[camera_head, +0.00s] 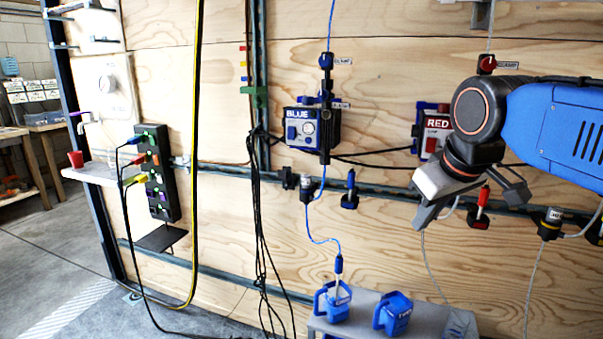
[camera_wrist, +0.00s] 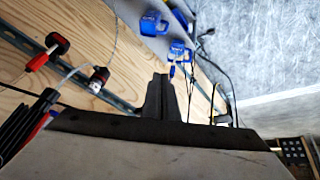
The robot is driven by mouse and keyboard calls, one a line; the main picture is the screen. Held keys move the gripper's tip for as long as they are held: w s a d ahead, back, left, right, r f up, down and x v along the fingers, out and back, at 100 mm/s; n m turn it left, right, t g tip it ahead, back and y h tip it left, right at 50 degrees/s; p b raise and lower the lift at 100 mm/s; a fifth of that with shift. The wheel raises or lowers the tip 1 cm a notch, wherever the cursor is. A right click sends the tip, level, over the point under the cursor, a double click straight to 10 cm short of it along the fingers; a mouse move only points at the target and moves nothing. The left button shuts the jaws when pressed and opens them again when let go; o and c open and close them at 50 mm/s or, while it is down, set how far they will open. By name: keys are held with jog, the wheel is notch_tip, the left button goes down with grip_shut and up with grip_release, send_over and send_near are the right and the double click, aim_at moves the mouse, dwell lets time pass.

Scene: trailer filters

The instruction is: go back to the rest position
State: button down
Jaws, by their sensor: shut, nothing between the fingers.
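My gripper (camera_head: 424,215) is at the right of the head view, in front of the plywood wall, with my blue arm reaching in from the right edge. In the wrist view its dark fingers (camera_wrist: 161,88) are together, with nothing held between them. The gripper partly covers the area below the red unit (camera_head: 433,143). It appears apart from the wall fittings, though the exact gap is hard to tell.
A grey shelf (camera_head: 365,308) at the bottom carries two blue jugs (camera_head: 334,302) (camera_head: 393,314). A blue unit (camera_head: 305,128), red-handled tool (camera_head: 482,203) and hanging cables (camera_head: 257,200) are on the wall. A power strip (camera_head: 157,175) hangs left. Open concrete floor (camera_head: 50,245) lies at left.

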jog(key=s+d+f+m, duration=0.2)
jog(key=s+f, duration=0.4)
jog(key=f, duration=0.4)
jog(key=s+d+f+m+g, duration=0.1)
jog(key=s+d+f+m, duration=0.1)
jog(key=s+f, duration=0.5)
notch_tip(320, 180, down, 3)
jog(key=shift+s+d+m+h, duration=0.25)
jog(key=shift+d+m+h, duration=0.05)
jog(key=shift+d, duration=0.55)
